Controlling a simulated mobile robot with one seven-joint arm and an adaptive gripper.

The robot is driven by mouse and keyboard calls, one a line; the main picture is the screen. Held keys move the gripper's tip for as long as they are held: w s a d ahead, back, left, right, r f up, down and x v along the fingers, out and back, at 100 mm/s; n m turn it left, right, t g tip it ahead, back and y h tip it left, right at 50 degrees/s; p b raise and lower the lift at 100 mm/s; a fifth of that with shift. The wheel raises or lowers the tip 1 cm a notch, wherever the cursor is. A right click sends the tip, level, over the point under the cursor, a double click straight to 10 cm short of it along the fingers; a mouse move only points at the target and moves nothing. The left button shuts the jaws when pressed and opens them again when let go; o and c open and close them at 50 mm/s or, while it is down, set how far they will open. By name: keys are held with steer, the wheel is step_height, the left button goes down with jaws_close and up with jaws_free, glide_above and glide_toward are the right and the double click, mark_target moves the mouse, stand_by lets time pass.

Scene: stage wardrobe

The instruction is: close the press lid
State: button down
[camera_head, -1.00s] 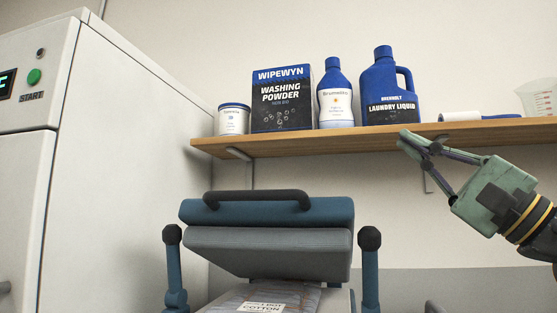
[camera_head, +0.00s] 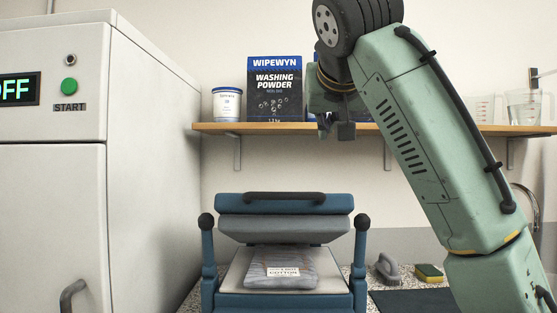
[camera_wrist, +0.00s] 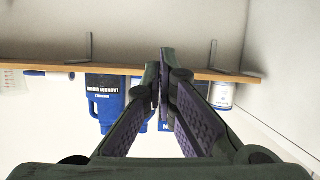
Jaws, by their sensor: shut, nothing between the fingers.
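The press (camera_head: 210,265) stands below the shelf in the head view. Its blue lid (camera_head: 285,208) is open and tilted up, with a black handle (camera_head: 284,197) along the top edge and a grey padded underside. A folded grey garment with a paper label (camera_head: 283,270) lies on the pale lower plate. My gripper (camera_head: 345,132) is above and to the right of the lid, in front of the shelf and well apart from the press. In the wrist view my gripper (camera_wrist: 164,58) is shut and empty, pointing towards the shelf. The press is not seen there.
A shelf (camera_head: 220,127) holds a white tub (camera_head: 227,104), a washing powder box (camera_head: 274,90) and bottles, some hidden by my arm. A white machine (camera_head: 150,150) stands at left. A grey iron-like object (camera_head: 387,268) and a yellow sponge (camera_head: 430,273) lie right of the press.

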steer(key=s+a+g, duration=0.1)
steer(key=p, duration=0.2)
glide_above(316, 194)
steer(key=shift+m, duration=0.3)
step_height(316, 194, down, 5)
steer(key=shift+f, duration=0.15)
step_height(316, 194, down, 3)
steer(key=shift+r, duration=0.2)
steer(key=shift+s+f, duration=0.25)
steer(key=shift+f, duration=0.55)
steer(key=s+f+t+b, duration=0.2)
steer(key=f+b, duration=0.7)
steer(key=b, duration=0.2)
steer(key=s+f+t+b, duration=0.2)
steer(key=f+b, duration=0.6)
steer(key=b, duration=0.3)
steer(key=shift+s+f+t, duration=0.3)
steer(key=shift+s+f, duration=0.05)
steer(key=shift+s, duration=0.05)
